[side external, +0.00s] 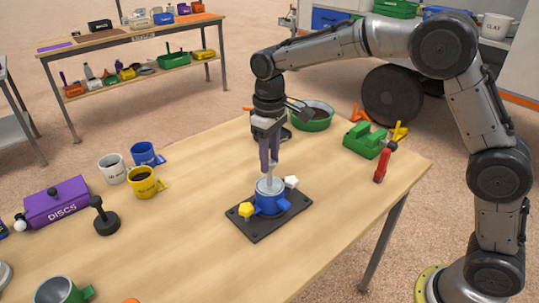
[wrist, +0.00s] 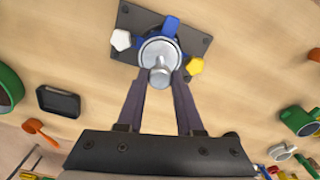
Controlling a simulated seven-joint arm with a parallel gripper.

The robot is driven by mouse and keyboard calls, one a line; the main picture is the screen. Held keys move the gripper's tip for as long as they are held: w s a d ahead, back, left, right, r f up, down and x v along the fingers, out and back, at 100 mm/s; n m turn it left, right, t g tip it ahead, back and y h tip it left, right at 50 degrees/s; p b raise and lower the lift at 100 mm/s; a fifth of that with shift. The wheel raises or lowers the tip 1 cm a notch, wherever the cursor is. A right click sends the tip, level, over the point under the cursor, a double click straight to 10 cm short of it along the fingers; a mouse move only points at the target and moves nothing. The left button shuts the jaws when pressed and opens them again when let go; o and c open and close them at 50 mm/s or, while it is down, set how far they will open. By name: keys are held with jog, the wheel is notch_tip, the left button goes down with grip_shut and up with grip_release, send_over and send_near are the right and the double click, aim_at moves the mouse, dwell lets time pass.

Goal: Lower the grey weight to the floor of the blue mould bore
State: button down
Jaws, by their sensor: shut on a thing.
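The blue mould (side external: 270,205) stands upright on a dark base plate (side external: 262,228) on the wooden table, with a yellow knob (side external: 246,210) and a white knob (side external: 291,182) beside it. The grey weight (side external: 268,186) is a round disc with an upright stem. It sits at the mouth of the mould; how deep its lower part reaches is hidden by the mould wall. My gripper (side external: 269,160) points down from above and is shut on the stem. In the wrist view, the weight (wrist: 160,54) looks roughly centred over the blue mould (wrist: 171,24), covering the bore.
Yellow (side external: 144,183), white and blue mugs and a purple discs box (side external: 57,203) stand to the left. A green block-like object (side external: 365,140) and a red-handled tool (side external: 384,162) are to the right. A green bowl (side external: 312,116) is behind. Table around the plate is clear.

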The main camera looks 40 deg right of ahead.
aim_at(269, 185)
jog(key=shift+f, duration=2.7)
jog(key=shift+c, duration=2.4)
grip_release()
jog(key=shift+f, duration=0.1)
jog(key=shift+r, duration=2.55)
